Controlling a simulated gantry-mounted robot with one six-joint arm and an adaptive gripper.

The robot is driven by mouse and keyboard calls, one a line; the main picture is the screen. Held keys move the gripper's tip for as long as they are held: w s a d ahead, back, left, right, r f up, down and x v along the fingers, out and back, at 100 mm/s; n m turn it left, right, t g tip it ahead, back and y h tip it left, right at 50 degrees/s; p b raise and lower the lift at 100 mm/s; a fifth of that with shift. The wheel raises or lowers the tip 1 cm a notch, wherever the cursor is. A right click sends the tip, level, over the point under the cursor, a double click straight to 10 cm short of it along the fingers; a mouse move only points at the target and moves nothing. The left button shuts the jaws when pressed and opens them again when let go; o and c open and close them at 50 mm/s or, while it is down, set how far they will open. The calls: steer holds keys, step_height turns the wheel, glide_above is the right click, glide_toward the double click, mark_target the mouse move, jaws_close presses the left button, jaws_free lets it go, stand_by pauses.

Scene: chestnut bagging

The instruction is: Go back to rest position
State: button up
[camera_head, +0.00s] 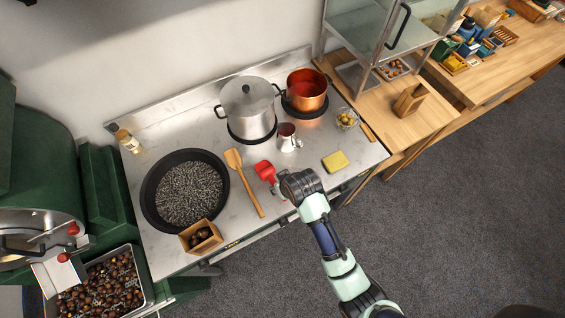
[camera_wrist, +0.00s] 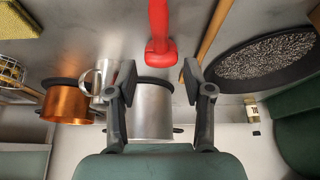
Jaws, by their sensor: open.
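My gripper (camera_wrist: 157,95) is open and empty in the wrist view, its two dark fingers spread apart. A red-handled tool (camera_wrist: 159,32) shows just beyond the fingers there, apart from them as far as I can see. In the head view my arm reaches from the bottom right to the front of the metal counter (camera_head: 150,235), and the gripper end (camera_head: 290,192) is beside the red tool (camera_head: 265,171). The fingertips are partly hidden by the wrist in the head view.
A chestnut tray (camera_head: 146,290) is lower left. Open floor (camera_head: 450,220) lies right.

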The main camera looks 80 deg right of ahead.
steer(key=shift+v, duration=0.75)
steer(key=w+a+r+n+t, duration=0.5)
steer(key=w+a+r, duration=0.8)
steer(key=w+r, duration=0.15)
steer(key=w+a+r+n+t+y, duration=0.1)
steer(key=a+r+n+t+y, duration=0.1)
steer(key=a+r, duration=0.55)
steer(key=w+a+r+n+t+y, duration=0.2)
steer(key=a+r, duration=0.2)
steer(key=a, duration=0.7)
step_height(320, 180, up, 14)
steer(key=p, duration=1.3)
steer(key=shift+d+p, duration=0.2)
steer(key=shift+p, duration=0.1)
steer(key=shift+f, duration=0.2)
